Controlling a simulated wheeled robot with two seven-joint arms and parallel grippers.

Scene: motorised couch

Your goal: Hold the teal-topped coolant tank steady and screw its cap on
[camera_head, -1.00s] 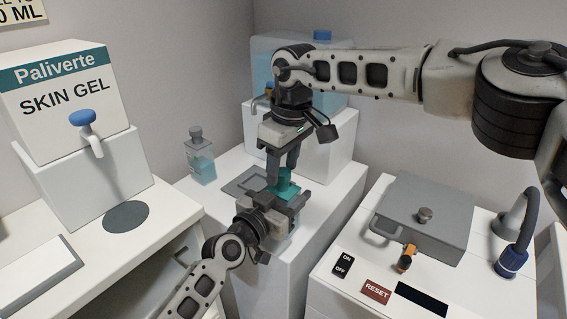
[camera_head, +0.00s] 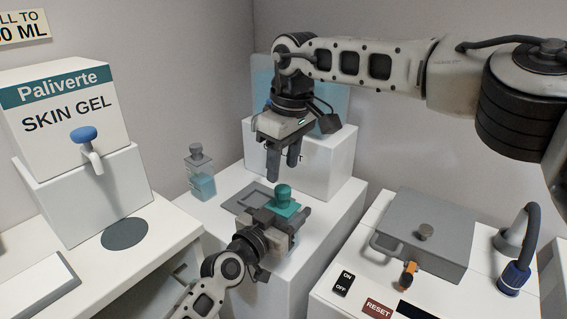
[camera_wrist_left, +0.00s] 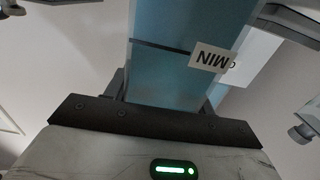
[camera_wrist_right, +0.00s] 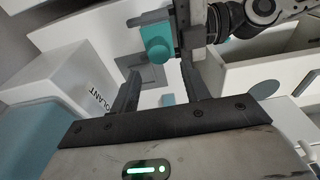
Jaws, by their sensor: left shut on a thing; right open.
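The coolant tank is held by my left gripper (camera_head: 287,222), which is shut around its body. Its teal top (camera_head: 291,209) shows above the fingers. The pale-blue wall of the tank (camera_wrist_left: 180,75) fills the middle of the left wrist view, with a MIN label. The teal cap (camera_head: 283,192) stands upright on the teal top; I cannot tell how tight it is. It also shows in the right wrist view (camera_wrist_right: 157,43). My right gripper (camera_head: 283,170) is open and empty, fingers pointing down, just above the cap and apart from it.
A grey-capped bottle (camera_head: 201,176) stands left of the tank on the white pedestal (camera_head: 215,208), near a grey recessed plate (camera_head: 243,199). A white box (camera_head: 325,165) stands behind. A grey lidded unit (camera_head: 430,235) is at right, and the skin gel dispenser (camera_head: 70,115) at left.

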